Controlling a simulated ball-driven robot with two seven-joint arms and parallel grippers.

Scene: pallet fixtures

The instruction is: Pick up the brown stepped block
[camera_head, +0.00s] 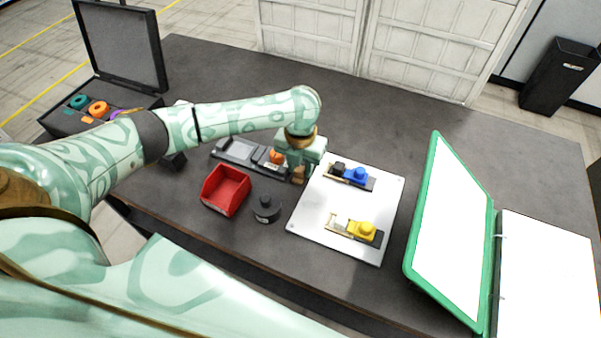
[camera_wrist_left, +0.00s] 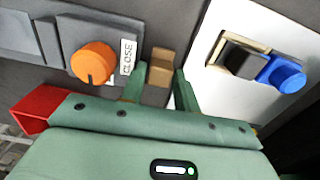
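The brown stepped block (camera_wrist_left: 162,66) shows in the left wrist view, just beyond and between the tips of my left gripper (camera_wrist_left: 160,88). Its step faces the camera. The two green fingers stand apart, with a gap on each side of the block, so the gripper looks open. In the head view the block (camera_head: 298,175) is partly hidden under my left gripper (camera_head: 302,167), which points down beside the white board. I cannot tell how far the tips are above the table. My right gripper is in neither view.
A grey fixture with an orange knob (camera_wrist_left: 93,62) and a "CLOSE" label lies left of the block. The white board (camera_head: 323,211) with blue and yellow knob fixtures lies right. A red bin (camera_head: 226,190) and black cylinder (camera_head: 266,209) stand nearer the front edge.

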